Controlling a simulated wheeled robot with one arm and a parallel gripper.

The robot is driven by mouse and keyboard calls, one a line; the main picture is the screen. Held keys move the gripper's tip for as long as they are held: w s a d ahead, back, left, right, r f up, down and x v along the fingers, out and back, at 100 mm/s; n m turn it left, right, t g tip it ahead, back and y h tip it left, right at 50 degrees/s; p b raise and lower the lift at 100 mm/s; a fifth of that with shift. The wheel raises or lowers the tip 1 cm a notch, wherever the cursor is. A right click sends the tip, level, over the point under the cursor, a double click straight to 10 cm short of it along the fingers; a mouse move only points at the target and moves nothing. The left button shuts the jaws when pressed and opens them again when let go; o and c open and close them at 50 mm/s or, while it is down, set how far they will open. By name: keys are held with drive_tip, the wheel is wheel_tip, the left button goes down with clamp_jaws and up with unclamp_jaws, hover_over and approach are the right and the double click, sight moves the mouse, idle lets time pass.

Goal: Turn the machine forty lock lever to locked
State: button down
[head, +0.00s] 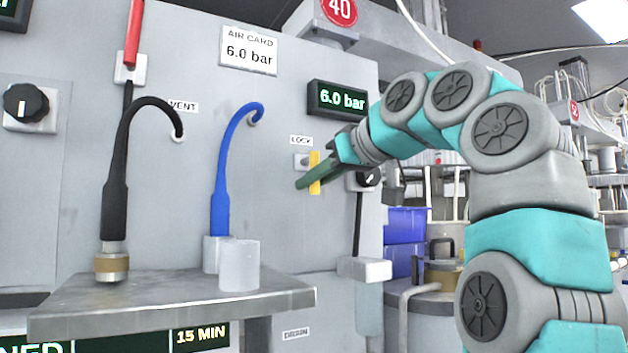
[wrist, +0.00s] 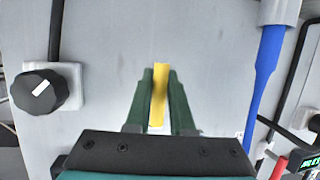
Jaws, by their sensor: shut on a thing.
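The lock lever is a yellow bar (head: 314,160) under the LOCK label (head: 301,141) on the grey front panel of machine forty, which bears a red 40 sign (head: 339,10). The lever stands about upright in the head view. My gripper (head: 303,183) reaches in from the right with its green fingers on the lever. In the wrist view the yellow lever (wrist: 160,90) lies between the two fingers of my gripper (wrist: 160,76), which are shut on it. The fingers hide part of the lever in the head view.
Left of the lever, a blue hose (head: 221,180) and a black hose (head: 115,185) hang above a metal shelf (head: 180,300) with pale cups. A black knob (head: 370,177) sits right of the lever, beside my gripper. A 6.0 bar display (head: 337,99) is above.

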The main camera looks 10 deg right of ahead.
drive_tip(key=c, duration=0.8)
unclamp_jaws()
drive_tip(key=p+v, duration=0.1)
drive_tip(key=v, duration=0.6)
drive_tip(key=shift+s+d+r, duration=0.15)
drive_tip(key=shift+s+d, duration=0.05)
drive_tip(key=shift+s, duration=0.1)
